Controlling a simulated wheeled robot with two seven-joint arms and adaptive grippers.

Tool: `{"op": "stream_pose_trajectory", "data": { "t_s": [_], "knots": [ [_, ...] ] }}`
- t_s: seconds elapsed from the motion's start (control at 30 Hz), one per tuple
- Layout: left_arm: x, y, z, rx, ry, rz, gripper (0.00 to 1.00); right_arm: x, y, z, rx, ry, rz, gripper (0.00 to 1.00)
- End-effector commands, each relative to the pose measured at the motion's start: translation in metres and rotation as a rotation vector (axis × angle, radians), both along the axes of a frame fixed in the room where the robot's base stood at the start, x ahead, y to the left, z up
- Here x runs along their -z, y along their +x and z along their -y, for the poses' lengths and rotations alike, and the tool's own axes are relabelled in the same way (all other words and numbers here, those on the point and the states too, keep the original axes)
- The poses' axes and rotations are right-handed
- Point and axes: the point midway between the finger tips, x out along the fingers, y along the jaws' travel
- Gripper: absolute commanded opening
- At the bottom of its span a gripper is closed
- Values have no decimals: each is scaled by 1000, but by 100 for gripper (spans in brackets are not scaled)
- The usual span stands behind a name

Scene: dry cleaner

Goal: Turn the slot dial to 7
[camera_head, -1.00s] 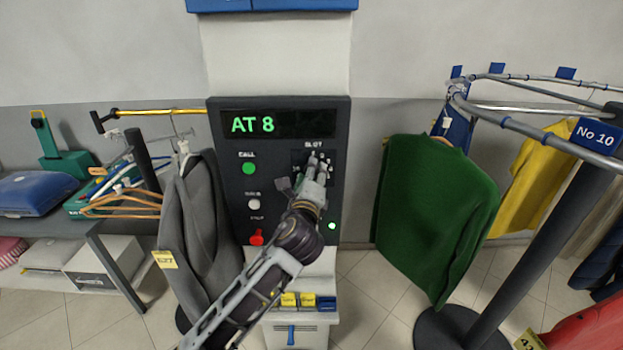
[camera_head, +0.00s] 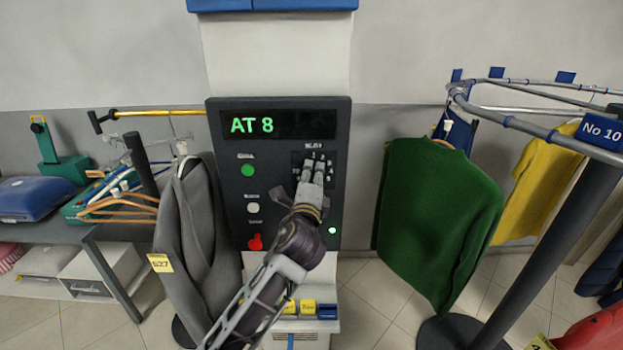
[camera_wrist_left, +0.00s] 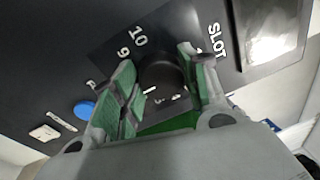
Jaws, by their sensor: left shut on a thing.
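The black control panel (camera_head: 227,190) stands in the middle of the head view, with its display (camera_head: 275,124) reading "AT 8" in green. The slot dial (camera_wrist_left: 162,76) is a round black knob between the fingers of my left gripper (camera_wrist_left: 160,85) in the left wrist view. The gripper is shut on it. White numbers 10 and 9 show beside the dial, and "SLOT" to its right; fingers hide other numbers. In the head view my left gripper (camera_head: 313,170) covers the dial, so its pointer cannot be read. My right gripper is not in view.
A green button (camera_head: 247,170), a white button (camera_head: 253,208) and a red control (camera_head: 255,242) line the panel's left side. A grey jacket (camera_head: 195,230) hangs left of it. A green sweater (camera_head: 440,215) hangs at right on a curved rail (camera_head: 530,130).

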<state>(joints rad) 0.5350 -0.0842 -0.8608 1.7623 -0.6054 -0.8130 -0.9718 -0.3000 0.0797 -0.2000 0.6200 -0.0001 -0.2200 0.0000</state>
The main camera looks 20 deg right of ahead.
Motion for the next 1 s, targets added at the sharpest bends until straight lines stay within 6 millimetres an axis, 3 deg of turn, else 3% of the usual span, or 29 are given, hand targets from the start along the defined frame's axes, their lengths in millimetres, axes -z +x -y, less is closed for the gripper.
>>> {"op": "stream_pose_trajectory", "data": {
  "t_s": [0.03, 0.2, 0.67, 1.0],
  "knots": [
    [3, 0, 0, 0, 2, -5, 48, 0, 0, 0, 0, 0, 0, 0],
    [2, 0, 0, -1, 2, -2, 66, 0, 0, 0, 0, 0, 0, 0],
    [1, -3, -1, 0, 2, -1, 66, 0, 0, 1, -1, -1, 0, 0],
    [3, -25, -10, 0, 2, -1, 66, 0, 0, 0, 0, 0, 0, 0]
  ]
}}
